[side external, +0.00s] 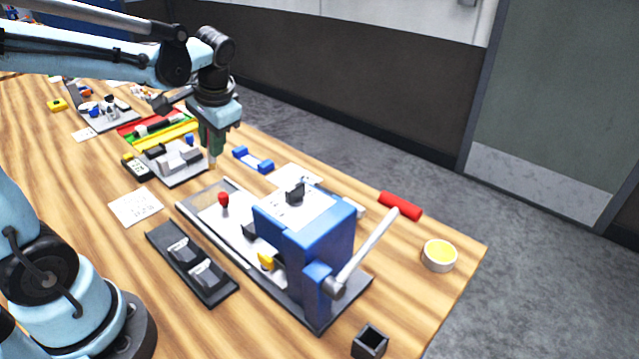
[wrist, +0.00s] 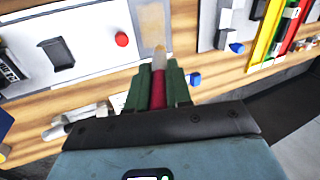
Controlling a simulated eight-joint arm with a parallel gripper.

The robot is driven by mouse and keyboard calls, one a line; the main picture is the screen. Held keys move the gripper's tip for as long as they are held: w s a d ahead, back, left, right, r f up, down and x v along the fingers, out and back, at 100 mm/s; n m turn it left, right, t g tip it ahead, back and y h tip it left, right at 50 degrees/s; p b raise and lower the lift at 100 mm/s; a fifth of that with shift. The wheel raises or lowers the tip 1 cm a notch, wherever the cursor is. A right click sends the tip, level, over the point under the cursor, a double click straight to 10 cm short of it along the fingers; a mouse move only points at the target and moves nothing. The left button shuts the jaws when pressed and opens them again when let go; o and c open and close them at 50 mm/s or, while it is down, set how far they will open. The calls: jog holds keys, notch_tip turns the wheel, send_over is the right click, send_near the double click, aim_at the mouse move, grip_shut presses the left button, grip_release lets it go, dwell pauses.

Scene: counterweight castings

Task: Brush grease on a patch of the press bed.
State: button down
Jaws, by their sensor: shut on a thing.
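My gripper (side external: 212,147) is shut on a brush, with its green fingers around the red handle (wrist: 158,90). The brush's pale tan tip (wrist: 160,55) points down and also shows in the side view (side external: 212,163). The blue press (side external: 328,240) stands on the table, its long pale bed reaching toward my gripper. A tan patch with a greyish border (wrist: 153,20) lies at the bed's end, beside a red knob (wrist: 122,39). The tip overlaps the patch's near edge in the wrist view, but in the side view it appears above the bed's far end. Contact is not visible.
An open tin of yellow grease (side external: 439,256) stands at the right table edge. A grey fixture (side external: 178,161) sits close left of the brush.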

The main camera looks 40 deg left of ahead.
jog(key=shift+f, duration=3.6)
jog(key=shift+a+f, duration=0.15)
jog(key=shift+f, duration=0.15)
jog(key=shift+a+f, duration=0.15)
jog(key=shift+a, duration=1.8)
jog(key=shift+s+d, duration=0.2)
jog(key=shift+s, duration=0.55)
jog(key=shift+w+d, duration=0.1)
jog(key=shift+d, duration=1.85)
jog(key=shift+s, duration=0.8)
jog(key=a, duration=0.4)
notch_tip(320, 180, up, 8)
jog(key=shift+w, duration=0.1)
